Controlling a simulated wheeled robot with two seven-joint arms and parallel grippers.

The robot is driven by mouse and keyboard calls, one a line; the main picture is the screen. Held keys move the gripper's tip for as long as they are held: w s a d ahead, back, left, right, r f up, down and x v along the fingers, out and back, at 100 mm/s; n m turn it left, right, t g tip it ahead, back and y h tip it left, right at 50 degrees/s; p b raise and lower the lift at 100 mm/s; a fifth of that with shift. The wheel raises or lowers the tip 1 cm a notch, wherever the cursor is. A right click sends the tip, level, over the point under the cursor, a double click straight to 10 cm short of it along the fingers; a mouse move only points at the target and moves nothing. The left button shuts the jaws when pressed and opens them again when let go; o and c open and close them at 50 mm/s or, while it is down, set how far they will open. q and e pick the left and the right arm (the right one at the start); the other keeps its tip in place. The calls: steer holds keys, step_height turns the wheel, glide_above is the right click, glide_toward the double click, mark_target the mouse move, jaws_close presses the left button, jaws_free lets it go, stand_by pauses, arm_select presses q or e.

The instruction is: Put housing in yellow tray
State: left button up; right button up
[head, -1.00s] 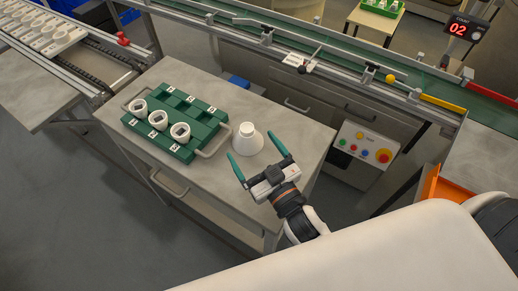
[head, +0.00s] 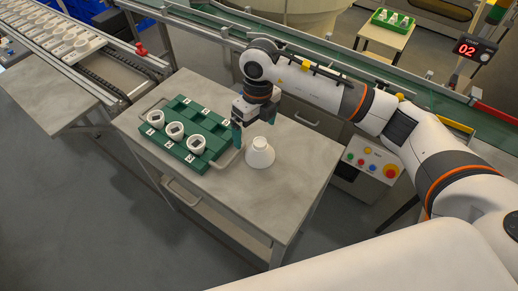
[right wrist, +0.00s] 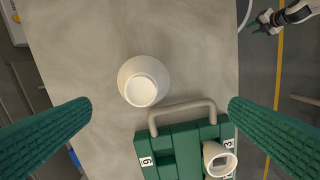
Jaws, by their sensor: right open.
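A white, cone-shaped housing (head: 260,154) stands on the grey table, just right of the green numbered tray. In the right wrist view the housing (right wrist: 143,80) lies ahead of my open fingers, off to the left of centre. My right gripper (head: 240,128) is open and empty, pointing down above the tray's right end, behind and left of the housing. Its two green fingers (right wrist: 160,110) are wide apart in the wrist view. My left gripper (right wrist: 266,21) shows small at the top right of the wrist view; its opening is unclear. I cannot make out a yellow tray.
The front of the table (head: 235,205) is clear. Conveyors run along the back and left. A button box (head: 368,164) stands right of the table.

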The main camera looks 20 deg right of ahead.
mark_target(260, 142)
steer(key=shift+w+d+f+h, duration=0.1)
steer(key=shift+w+d+h, duration=0.15)
steer(key=shift+d, duration=0.2)
steer(key=shift+w+d+f+h, duration=0.1)
steer(key=shift+d+h, duration=0.15)
steer(key=shift+d, duration=0.2)
step_height(260, 142, down, 5)
steer(key=shift+a+f+p, duration=0.1)
steer(key=shift+p, duration=0.6)
step_height(260, 142, down, 5)
steer(key=shift+w+r+p, duration=0.1)
steer(key=shift+r+p, duration=0.05)
steer(key=shift+p, duration=0.55)
steer(key=shift+f, duration=0.5)
steer(key=shift+r, duration=0.1)
steer(key=c, duration=1)
